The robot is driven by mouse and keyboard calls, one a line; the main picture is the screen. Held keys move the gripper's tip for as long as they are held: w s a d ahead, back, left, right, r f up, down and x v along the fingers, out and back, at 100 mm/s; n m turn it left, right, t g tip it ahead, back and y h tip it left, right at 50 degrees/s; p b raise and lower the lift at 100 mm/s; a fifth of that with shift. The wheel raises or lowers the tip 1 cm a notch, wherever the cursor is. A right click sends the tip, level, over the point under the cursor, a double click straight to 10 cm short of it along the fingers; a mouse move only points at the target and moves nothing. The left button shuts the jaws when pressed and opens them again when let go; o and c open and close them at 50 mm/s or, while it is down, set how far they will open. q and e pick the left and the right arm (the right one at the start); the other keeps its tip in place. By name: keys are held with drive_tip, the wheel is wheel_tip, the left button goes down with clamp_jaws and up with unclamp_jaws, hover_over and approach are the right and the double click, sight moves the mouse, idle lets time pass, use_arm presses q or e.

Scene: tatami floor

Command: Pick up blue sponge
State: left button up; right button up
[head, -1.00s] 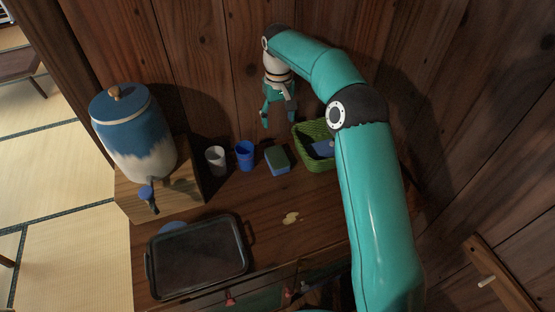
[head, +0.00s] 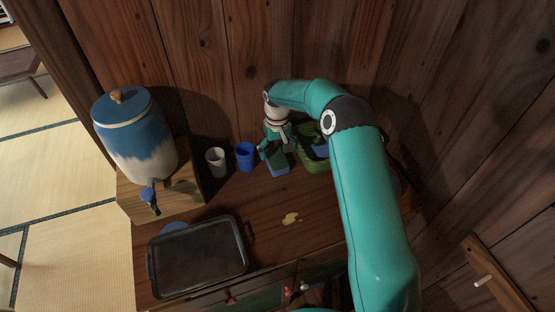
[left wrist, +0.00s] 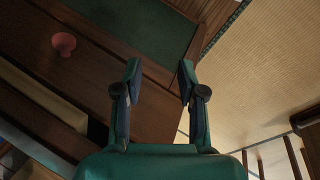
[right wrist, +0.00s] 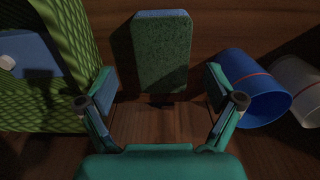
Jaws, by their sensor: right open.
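The blue cup (head: 245,156) and white cup (head: 216,161) stand left of the sponge. The green basket (head: 308,161), holding something blue, stands close at right. A dispenser (head: 133,135) and dark tray (head: 198,260) are farther left. A wooden wall rises behind.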

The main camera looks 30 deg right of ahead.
sight(277, 157)
drive_tip(key=shift+a+f+p, duration=0.1)
drive_tip(key=shift+f+p, duration=0.4)
drive_tip(key=shift+f, duration=1.5)
drive_tip(key=c, duration=0.9)
drive_tip(key=shift+r, duration=0.2)
drive_tip(key=shift+r, duration=0.5)
drive_tip(key=shift+r+b, duration=1)
drive_tip(key=shift+r, duration=8.4)
drive_tip(key=shift+o, duration=0.4)
